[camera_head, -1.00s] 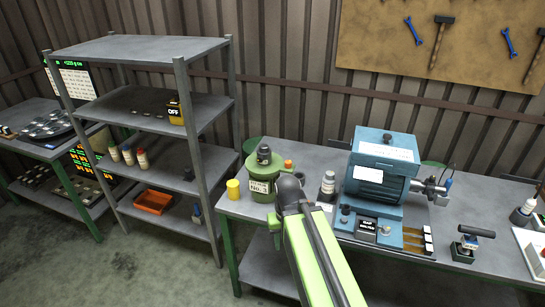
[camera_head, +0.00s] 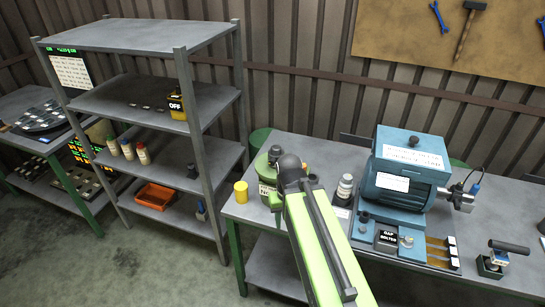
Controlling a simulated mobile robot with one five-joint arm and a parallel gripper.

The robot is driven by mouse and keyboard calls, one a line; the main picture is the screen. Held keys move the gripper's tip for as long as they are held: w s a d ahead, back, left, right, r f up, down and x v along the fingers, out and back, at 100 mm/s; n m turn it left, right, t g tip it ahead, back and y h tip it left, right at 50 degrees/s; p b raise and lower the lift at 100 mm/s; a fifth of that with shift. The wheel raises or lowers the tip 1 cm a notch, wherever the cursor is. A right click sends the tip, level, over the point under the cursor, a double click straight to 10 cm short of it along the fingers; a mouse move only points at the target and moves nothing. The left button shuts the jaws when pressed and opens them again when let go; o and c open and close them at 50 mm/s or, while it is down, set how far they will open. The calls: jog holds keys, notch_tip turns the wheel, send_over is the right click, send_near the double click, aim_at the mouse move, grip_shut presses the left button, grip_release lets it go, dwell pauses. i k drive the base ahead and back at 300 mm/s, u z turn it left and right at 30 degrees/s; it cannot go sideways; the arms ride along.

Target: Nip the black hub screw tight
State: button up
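A blue motor-like machine (camera_head: 402,215) stands on the right bench. A silver hub or shaft fitting (camera_head: 462,199) sticks out of its right side. I cannot make out a black hub screw on it at this size. My green arm (camera_head: 318,245) reaches up from the bottom centre, and its dark rounded joint (camera_head: 290,166) is left of the machine. My gripper is hidden beyond that joint, so its fingers do not show.
A green canister (camera_head: 266,172) is partly behind my arm. A yellow cup (camera_head: 241,191) stands left of it and a grey-capped bottle (camera_head: 344,189) right of it. A small block with a dark bar (camera_head: 492,262) stands at right. A grey shelf rack (camera_head: 208,155) stands left of the bench.

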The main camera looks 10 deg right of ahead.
aim_at(271, 161)
jog(key=z, duration=2.25)
jog(key=k, duration=0.95)
jog(key=u, duration=1.6)
jog(key=i, duration=0.5)
jog(key=u, duration=0.1)
